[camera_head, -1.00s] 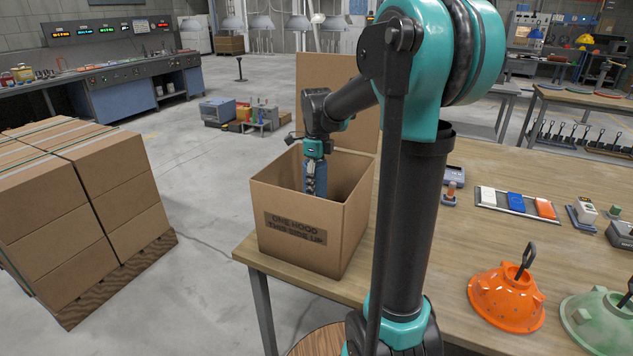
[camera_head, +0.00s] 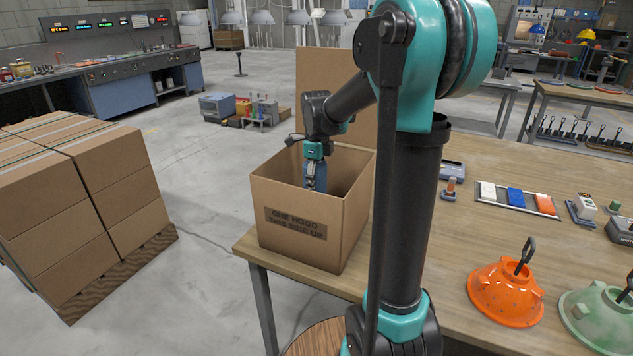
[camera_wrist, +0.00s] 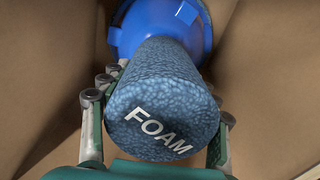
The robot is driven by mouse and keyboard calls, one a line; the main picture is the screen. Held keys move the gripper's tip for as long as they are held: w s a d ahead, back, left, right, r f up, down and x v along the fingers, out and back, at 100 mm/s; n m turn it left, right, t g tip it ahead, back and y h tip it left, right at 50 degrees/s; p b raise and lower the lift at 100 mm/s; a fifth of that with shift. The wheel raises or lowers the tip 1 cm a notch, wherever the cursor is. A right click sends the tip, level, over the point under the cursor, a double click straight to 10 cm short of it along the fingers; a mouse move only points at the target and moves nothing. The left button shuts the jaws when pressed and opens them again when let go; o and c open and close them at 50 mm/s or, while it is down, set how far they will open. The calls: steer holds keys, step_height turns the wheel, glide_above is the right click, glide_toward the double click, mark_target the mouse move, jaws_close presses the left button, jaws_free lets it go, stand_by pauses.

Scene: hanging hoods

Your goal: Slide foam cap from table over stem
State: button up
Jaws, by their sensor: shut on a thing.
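The foam cap (camera_wrist: 163,110) is a mottled blue cylinder with FOAM in white on its near end. In the wrist view my gripper (camera_wrist: 157,108) is shut on it, with a finger on each side. Its far end meets a shiny blue hood (camera_wrist: 138,32) inside the cardboard box. No stem shows; the cap hides that spot, so I cannot tell how far it sits over one. In the head view my gripper (camera_head: 315,176) reaches down into the open box (camera_head: 295,235), which stands on the table's left end. The cap (camera_head: 321,181) shows there as a small blue patch.
The box's flap (camera_head: 325,95) stands up behind my gripper and its walls surround it closely. The wooden table (camera_head: 455,240) holds an orange hood (camera_head: 506,296), a pale green hood (camera_head: 600,318) and a tray of coloured blocks (camera_head: 515,199). Stacked cartons (camera_head: 85,205) stand at left.

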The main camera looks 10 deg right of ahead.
steer(key=shift+f, duration=0.15)
steer(key=o, duration=0.8)
steer(key=shift+o, duration=0.3)
steer(key=o, duration=0.3)
steer(key=shift+r, duration=4.5)
